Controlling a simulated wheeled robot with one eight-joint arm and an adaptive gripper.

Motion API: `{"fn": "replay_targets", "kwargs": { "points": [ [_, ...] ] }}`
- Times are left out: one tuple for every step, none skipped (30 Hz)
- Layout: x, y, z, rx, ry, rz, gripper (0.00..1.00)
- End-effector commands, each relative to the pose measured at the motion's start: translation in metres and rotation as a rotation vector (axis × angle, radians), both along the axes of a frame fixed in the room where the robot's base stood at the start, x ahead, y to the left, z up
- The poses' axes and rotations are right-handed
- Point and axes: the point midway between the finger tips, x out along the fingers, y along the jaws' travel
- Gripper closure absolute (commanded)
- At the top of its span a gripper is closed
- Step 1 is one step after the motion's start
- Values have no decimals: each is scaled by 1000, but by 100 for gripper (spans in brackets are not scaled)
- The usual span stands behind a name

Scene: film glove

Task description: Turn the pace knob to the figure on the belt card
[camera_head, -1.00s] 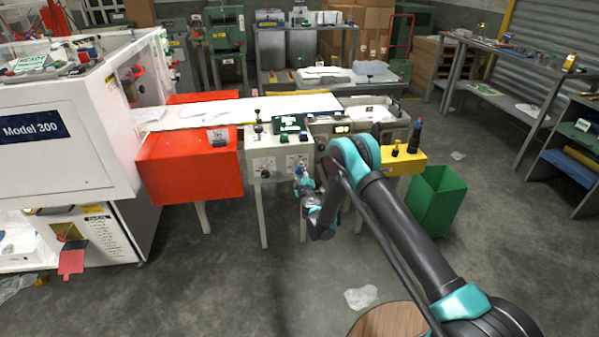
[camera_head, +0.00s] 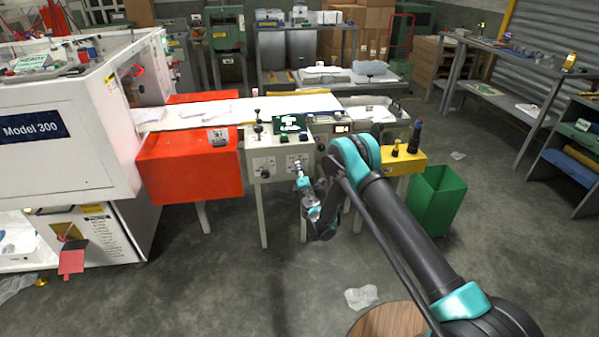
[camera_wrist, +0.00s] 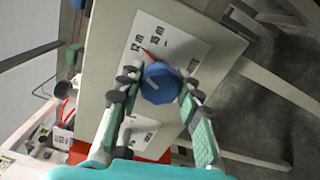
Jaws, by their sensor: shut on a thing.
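In the wrist view a round blue knob (camera_wrist: 159,72) stands on a pale panel (camera_wrist: 105,55). My gripper (camera_wrist: 157,86) is shut on it, one finger on each side. A white scale plate (camera_wrist: 180,40) behind the knob bears figures that look like 12 and 15, with a red mark beside the knob. In the head view my gripper (camera_head: 300,178) is at the front of the white control box (camera_head: 262,155), and the knob is hidden there. A small card (camera_head: 218,137) lies on the red housing; its figure is too small to read.
A dark green display (camera_head: 292,123) and black-knobbed levers stand on top of the control box. A yellow box (camera_head: 405,162) with black buttons and a green bin (camera_head: 438,198) are to the right. The floor in front is mostly clear, with a plastic scrap (camera_head: 361,296).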

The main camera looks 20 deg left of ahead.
Motion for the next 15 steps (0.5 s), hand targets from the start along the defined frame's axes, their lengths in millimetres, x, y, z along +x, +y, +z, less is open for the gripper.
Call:
{"fn": "replay_targets", "kwargs": {
  "points": [
    [-1,0,-1,-10,-6,1,94],
    [-1,0,-1,-18,-11,1,94],
    [-1,0,-1,-25,-15,1,94],
    [-1,0,-1,-29,-18,1,94],
    [-1,0,-1,-33,-20,1,94],
    [-1,0,-1,-38,-23,1,94],
    [-1,0,-1,-40,-24,1,94],
    [-1,0,-1,-43,-26,1,94],
    [-1,0,-1,-44,-27,1,94],
    [-1,0,-1,-45,-28,1,94],
    [-1,0,-1,-45,-28,1,94],
    [-1,0,-1,-45,-28,1,94],
    [-1,0,-1,-45,-28,1,94],
    [-1,0,-1,-45,-28,1,94],
    [-1,0,-1,-45,-28,1,94]
  ]
}}
